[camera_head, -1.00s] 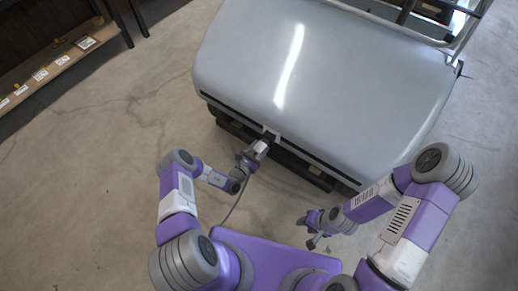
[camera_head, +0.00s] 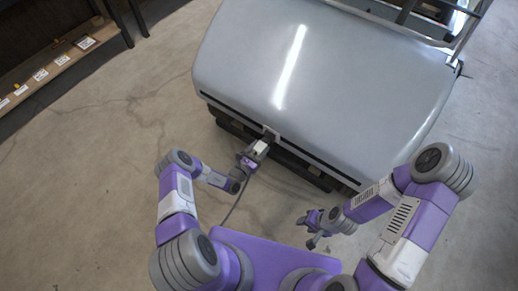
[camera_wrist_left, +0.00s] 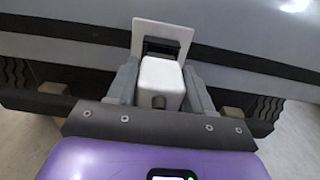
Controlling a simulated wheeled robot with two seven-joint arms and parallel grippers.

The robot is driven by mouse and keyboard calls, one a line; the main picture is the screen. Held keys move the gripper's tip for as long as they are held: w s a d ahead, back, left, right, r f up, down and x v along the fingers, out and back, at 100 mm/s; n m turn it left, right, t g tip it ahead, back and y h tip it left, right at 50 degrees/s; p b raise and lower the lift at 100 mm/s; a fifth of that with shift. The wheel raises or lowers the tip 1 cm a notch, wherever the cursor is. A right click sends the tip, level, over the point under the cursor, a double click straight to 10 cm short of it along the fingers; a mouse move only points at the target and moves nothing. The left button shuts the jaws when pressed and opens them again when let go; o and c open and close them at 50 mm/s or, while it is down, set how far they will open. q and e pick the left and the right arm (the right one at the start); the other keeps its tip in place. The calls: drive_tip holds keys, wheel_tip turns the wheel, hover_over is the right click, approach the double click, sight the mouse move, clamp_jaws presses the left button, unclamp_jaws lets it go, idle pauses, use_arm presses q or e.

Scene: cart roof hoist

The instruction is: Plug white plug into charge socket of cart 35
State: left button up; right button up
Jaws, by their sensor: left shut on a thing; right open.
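The cart (camera_head: 320,70) has a light grey rounded body and stands in front of me. Its charge socket is a dark opening in a white plate (camera_wrist_left: 148,34) on the cart's edge, seen in the left wrist view. My left gripper (camera_head: 258,153) is shut on the white plug (camera_wrist_left: 159,82), holding it at the socket. The plug's dark front end (camera_wrist_left: 162,47) is at the opening; how deep it sits I cannot tell. A grey cable (camera_head: 236,205) hangs from the plug. My right gripper (camera_head: 312,231) is open and empty, apart from the cart. I see no number on the cart.
A shelf (camera_head: 50,70) with small labels stands at the upper left. The cart's dark lower bumper (camera_head: 300,172) runs under the body edge. A metal frame (camera_head: 462,40) rises at the cart's far right. The floor (camera_head: 90,170) on the left is clear.

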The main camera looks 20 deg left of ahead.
sight(256, 152)
use_arm(q)
drive_tip(key=shift+b+x, duration=0.75)
drive_tip(key=shift+x, duration=0.9)
drive_tip(key=o, duration=1.5)
drive_tip(key=shift+s, duration=0.1)
drive_tip(key=p+v, duration=0.3)
drive_tip(key=v, duration=0.4)
drive_tip(key=shift+s+a, duration=0.1)
drive_tip(key=shift+s, duration=0.15)
